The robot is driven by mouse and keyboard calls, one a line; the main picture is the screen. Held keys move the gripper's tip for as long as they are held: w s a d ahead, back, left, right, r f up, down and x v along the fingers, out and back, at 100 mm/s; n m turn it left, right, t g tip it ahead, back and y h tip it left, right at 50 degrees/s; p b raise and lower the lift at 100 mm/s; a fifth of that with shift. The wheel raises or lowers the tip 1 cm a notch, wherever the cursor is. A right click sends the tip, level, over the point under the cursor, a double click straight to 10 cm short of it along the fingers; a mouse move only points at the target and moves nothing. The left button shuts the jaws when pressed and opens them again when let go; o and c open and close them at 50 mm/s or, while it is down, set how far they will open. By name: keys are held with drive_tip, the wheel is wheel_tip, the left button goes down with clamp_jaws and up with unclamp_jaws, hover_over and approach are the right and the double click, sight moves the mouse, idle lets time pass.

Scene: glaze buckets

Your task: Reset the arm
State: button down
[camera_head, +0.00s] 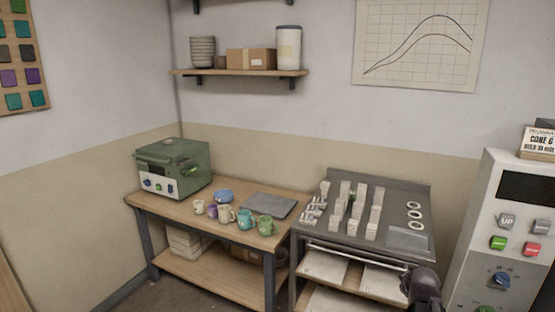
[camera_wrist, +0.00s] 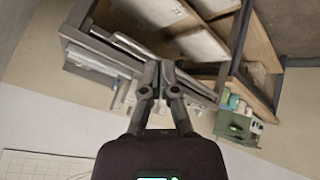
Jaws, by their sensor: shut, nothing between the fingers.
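My gripper (camera_wrist: 160,68) shows in the wrist view with its two dark fingers together and nothing between them. The wrist view is tilted, and the fingers appear in front of the grey metal bench and its shelves. In the head view, a dark part of my arm (camera_head: 423,287) shows at the lower right, in front of the grey bench (camera_head: 418,192). The fingertips cannot be made out in the head view.
A wooden table (camera_head: 170,205) holds a green kiln-like box (camera_head: 175,167), several mugs (camera_head: 245,220) and a grey slab (camera_head: 268,205). The grey bench carries several pale test tiles (camera_head: 358,205). A control cabinet (camera_head: 510,235) stands at the right. A wall shelf (camera_head: 240,72) hangs above.

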drive_tip(key=s+a+f+m+g+y, duration=0.1)
drive_tip(key=s+a, duration=0.4)
drive_tip(key=a, duration=0.8)
drive_tip(key=s+a+f+m+g+y, duration=0.1)
drive_tip(key=s+a+g, duration=0.4)
drive_tip(key=a, duration=0.8)
wheel_tip(320, 180, down, 2)
drive_tip(key=shift+s+f+m+g, duration=0.1)
drive_tip(key=shift+s+m+g, duration=0.1)
drive_tip(key=shift+m+g, duration=0.55)
